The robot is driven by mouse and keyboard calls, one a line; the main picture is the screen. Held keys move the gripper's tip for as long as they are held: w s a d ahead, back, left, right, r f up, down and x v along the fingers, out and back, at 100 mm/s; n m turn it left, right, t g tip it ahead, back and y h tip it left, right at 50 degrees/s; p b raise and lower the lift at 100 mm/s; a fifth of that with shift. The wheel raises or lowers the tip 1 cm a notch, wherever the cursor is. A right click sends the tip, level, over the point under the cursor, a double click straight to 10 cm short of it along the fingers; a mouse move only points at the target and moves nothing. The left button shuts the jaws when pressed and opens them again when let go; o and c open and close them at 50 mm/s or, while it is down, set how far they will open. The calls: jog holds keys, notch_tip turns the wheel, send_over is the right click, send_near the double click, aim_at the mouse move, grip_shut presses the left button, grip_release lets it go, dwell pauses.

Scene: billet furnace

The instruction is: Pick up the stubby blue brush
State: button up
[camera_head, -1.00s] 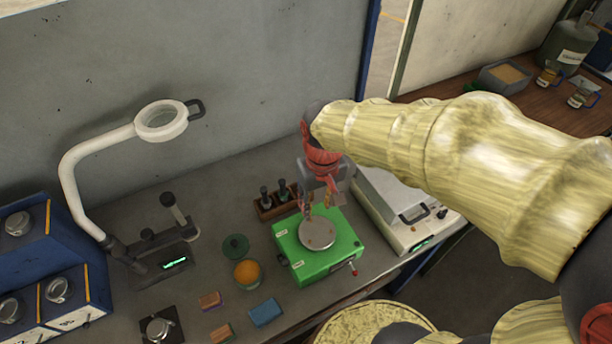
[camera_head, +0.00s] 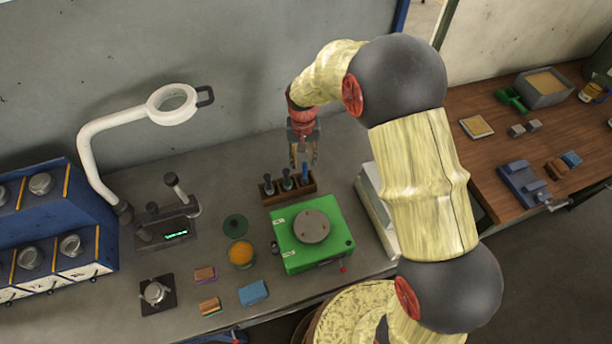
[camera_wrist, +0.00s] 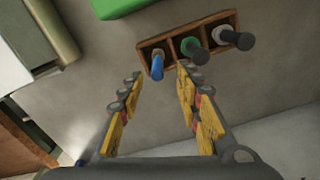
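The stubby blue brush (camera_head: 305,172) stands in the right-hand slot of a small brown wooden rack (camera_head: 311,185) behind the green device. In the wrist view the blue brush (camera_wrist: 157,67) is in the left slot of the rack (camera_wrist: 228,19). My gripper (camera_head: 304,163) points down above the rack's right end. In the wrist view its yellow fingers (camera_wrist: 158,82) are spread apart with nothing between the tips. The blue brush shows beyond the fingertips, roughly between them in the picture. Whether the fingers touch the brush cannot be told.
The green device (camera_head: 337,226) with a round plate stands in front. A white magnifier lamp (camera_head: 105,125) stands left. The bench behind the rack is mostly clear.

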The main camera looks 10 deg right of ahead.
aim_at(305, 170)
jog(key=shift+d+f, duration=0.2)
jog(key=shift+f, duration=0.65)
jog(key=shift+s+f, duration=0.1)
jog(key=shift+f, duration=2.3)
jog(key=shift+c, duration=0.9)
grip_shut()
